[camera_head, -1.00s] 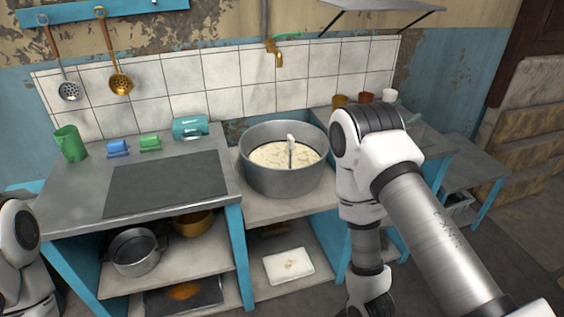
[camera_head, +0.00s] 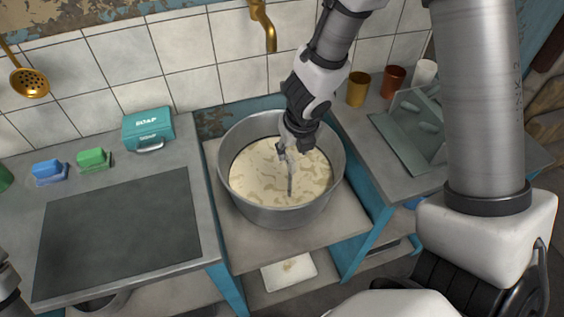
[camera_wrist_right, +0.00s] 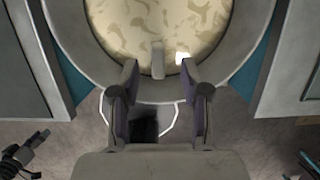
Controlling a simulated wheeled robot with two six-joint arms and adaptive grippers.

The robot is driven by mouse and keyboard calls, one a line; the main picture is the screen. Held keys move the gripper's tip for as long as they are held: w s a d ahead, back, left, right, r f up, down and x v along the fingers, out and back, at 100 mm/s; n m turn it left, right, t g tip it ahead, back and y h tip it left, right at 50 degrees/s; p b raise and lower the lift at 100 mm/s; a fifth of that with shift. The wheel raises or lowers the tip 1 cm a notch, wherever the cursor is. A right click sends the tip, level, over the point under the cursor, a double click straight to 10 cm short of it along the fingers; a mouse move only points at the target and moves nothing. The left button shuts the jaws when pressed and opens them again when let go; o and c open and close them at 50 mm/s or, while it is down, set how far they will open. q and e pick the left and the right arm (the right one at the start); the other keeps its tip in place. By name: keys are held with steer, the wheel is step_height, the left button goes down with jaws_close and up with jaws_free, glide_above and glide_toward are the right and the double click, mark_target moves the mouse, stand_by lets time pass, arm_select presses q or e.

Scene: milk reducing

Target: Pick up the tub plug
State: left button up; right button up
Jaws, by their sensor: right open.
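The tub plug (camera_head: 290,183) stands upright in the round metal tub (camera_head: 222,190) as a thin grey rod rising out of the milky liquid. My right gripper (camera_head: 287,152) is over the tub, pointing down, at the top of the plug in the head view. In the right wrist view, the plug (camera_wrist_right: 158,60) shows as a pale upright piece between the tips of my open right gripper (camera_wrist_right: 159,70), with gaps on both sides. The plug's lower end is hidden in the liquid.
A gold tap (camera_head: 264,25) hangs behind the tub. A teal soap box (camera_head: 149,130) and blue and green items stand on the left counter (camera_head: 200,215). Cups (camera_head: 393,80) and a grey rack (camera_head: 400,140) are on the right. A white tray (camera_head: 289,272) lies on the shelf below.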

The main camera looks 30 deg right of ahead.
mark_target(290, 164)
step_height(290, 164, down, 2)
steer(key=shift+s+a+f+b, duration=0.15)
steer(key=shift+f+b, duration=0.1)
steer(key=shift+b, duration=0.5)
steer(key=b+x, duration=0.2)
steer(key=x, duration=0.2)
steer(key=shift+w+f, duration=0.25)
steer(key=shift+w, duration=0.05)
steer(key=shift+w+f, duration=0.15)
steer(key=shift+f, duration=0.05)
steer(key=shift+r, duration=0.2)
jaws_close()
